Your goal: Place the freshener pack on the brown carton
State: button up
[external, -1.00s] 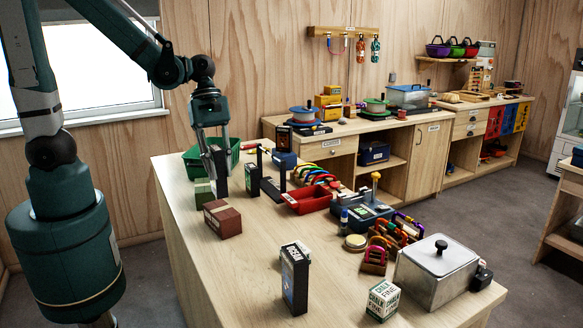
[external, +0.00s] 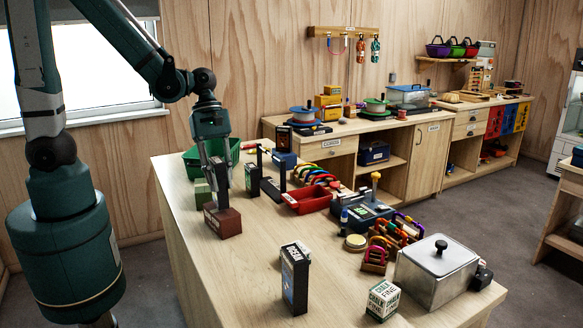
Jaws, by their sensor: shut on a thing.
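My gripper (external: 216,172) points down near the left end of the wooden table and is shut on a dark upright pack (external: 221,188), which I take to be the freshener pack. The fingers cover part of it. The brown carton (external: 226,224) lies on the table directly below the pack. The pack's lower end is at the carton's top; I cannot tell if it touches or hovers just above.
A green block (external: 203,193) stands just behind and left of the carton. A dark upright box (external: 252,174) stands to the right, with a red tray (external: 308,199) beyond. A green bin (external: 193,160) sits behind.

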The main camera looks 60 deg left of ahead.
aim_at(215, 159)
jog(key=shift+f, duration=0.6)
jog(key=shift+f, duration=0.15)
jog(key=o, duration=0.9)
jog(key=shift+r, duration=0.25)
jog(key=shift+p+v, duration=0.3)
jog(key=shift+v, duration=5.65)
jog(key=shift+s+a, duration=0.1)
jog(key=shift+a, duration=0.05)
